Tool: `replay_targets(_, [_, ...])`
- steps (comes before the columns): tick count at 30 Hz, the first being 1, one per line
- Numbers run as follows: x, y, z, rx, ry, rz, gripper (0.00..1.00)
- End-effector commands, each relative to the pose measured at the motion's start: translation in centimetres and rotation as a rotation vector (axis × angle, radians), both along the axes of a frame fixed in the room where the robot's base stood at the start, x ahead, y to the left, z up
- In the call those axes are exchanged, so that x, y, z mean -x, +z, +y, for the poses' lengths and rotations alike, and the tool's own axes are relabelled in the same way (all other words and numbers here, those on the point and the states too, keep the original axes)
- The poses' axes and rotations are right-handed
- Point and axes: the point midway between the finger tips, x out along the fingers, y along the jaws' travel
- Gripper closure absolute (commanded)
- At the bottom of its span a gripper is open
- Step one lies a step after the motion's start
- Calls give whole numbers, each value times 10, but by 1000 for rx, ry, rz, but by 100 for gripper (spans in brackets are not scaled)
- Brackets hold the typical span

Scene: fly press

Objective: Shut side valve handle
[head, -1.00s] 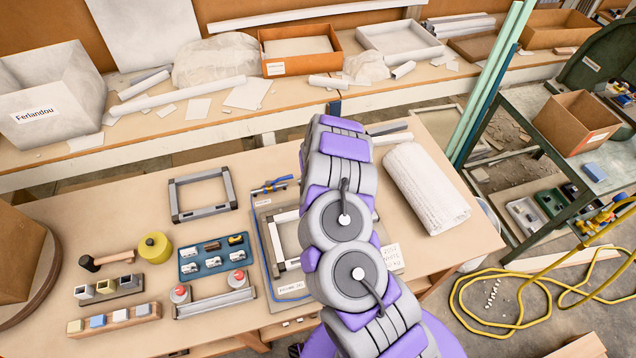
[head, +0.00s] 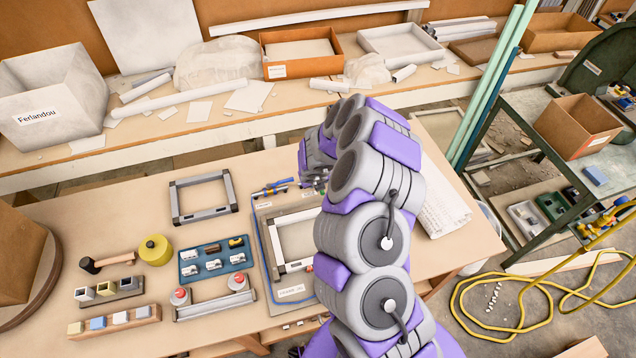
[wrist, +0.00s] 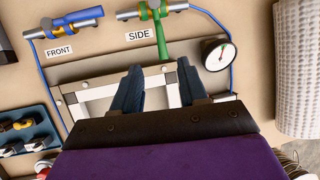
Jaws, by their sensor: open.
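In the wrist view, the side valve's green handle (wrist: 163,42) stands across its pipe, beside the "SIDE" label (wrist: 140,36). Its stem reaches down the picture towards my fingers. My gripper (wrist: 158,76) is open and empty, its two dark blue fingers apart below the green handle and not around it. The front valve (wrist: 68,24), blue with a yellow-orange part, lies to the left beside the "FRONT" label (wrist: 59,50). In the head view the front valve (head: 272,188) shows, while my arm hides my fingers and most of the side valve.
A round gauge (wrist: 217,54) sits right of the side valve. A light square frame (wrist: 100,92) lies under my fingers on the grey board. A white roll (head: 446,212) is to the right, and a blue tray (head: 214,257) is to the left. Blue hoses run along the board.

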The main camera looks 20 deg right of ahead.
Motion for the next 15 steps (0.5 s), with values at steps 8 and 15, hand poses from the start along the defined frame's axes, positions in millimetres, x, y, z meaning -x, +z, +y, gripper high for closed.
replay_targets(8, [15,38,10,-4,2,-2,57])
replay_targets(15, [25,61,14,-1,2,-1,57])
